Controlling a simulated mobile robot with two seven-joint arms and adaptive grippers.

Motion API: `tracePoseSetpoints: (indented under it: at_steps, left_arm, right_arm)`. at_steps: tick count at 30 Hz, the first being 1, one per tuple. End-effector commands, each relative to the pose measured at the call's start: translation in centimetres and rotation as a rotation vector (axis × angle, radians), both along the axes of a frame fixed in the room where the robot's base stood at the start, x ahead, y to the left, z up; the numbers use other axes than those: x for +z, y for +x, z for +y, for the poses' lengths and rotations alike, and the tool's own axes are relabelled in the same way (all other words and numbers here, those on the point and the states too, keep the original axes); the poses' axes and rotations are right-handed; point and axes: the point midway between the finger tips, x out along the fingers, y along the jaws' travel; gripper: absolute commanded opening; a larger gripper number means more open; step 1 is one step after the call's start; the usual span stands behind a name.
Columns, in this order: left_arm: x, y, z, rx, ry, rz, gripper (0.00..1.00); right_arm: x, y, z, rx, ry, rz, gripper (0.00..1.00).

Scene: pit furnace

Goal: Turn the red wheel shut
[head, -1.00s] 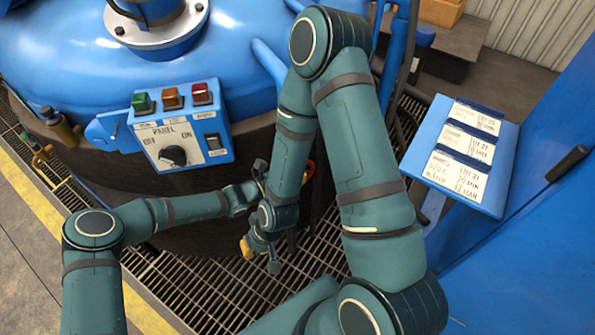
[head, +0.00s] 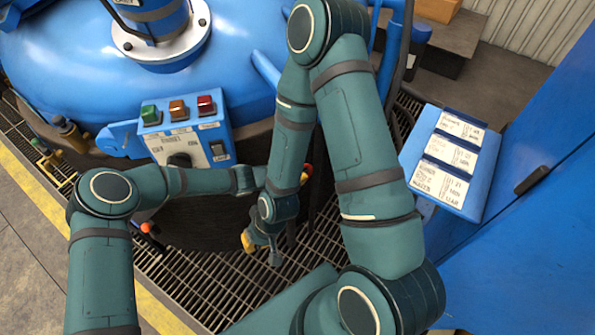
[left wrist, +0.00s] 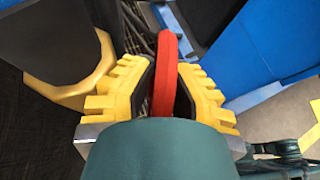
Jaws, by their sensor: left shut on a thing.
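The red wheel (left wrist: 165,75) shows in the left wrist view as a narrow red rim, seen nearly edge-on. My left gripper (left wrist: 166,68) has its yellow-backed fingers on both sides of this rim and is shut on it. In the head view only a small red part of the wheel (head: 307,169) shows, just right of my right forearm; the rest of it and my left gripper are mostly hidden behind that forearm. My right gripper (head: 262,250) hangs above the floor grating, a little below the left hand. Its fingers are too small to judge.
The blue furnace (head: 70,70) with its panel (head: 185,135) stands behind my arms. A blue stand with labels (head: 447,165) and a blue cabinet door (head: 540,220) are at right. An orange-red knob (head: 146,227) shows beside my left arm.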

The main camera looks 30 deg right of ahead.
Motion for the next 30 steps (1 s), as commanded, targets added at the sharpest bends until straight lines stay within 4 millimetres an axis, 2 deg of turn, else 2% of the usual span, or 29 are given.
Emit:
tracePoseSetpoints:
  at_steps: [4,5,6,18,22,30]
  left_arm:
    - [-0.1,-0.1,0.0,0.0,-0.001,0.001,0.0]
    - [-0.1,-0.1,0.0,0.0,-0.001,0.001,0.24]
    - [-0.1,-0.1,0.0,0.0,-0.001,0.001,0.3]
    - [0.3,0.1,0.6,0.001,-0.002,0.002,0.3]
    - [1.2,0.3,2.3,0.002,-0.002,0.002,0.3]
    - [3.9,0.6,7.2,0.001,-0.001,0.0,0.3]
  right_arm:
    - [-0.1,0.0,0.0,0.0,0.0,0.0,0.0]
    - [-0.1,0.0,0.0,0.0,0.0,0.0,0.0]
    - [0.0,0.0,0.0,0.0,0.0,0.0,0.0]
    - [0.0,0.0,0.0,0.0,0.0,0.0,0.0]
    - [0.0,0.0,0.0,0.0,0.0,0.0,0.0]
    - [0.0,0.0,0.0,0.0,0.0,0.0,0.0]
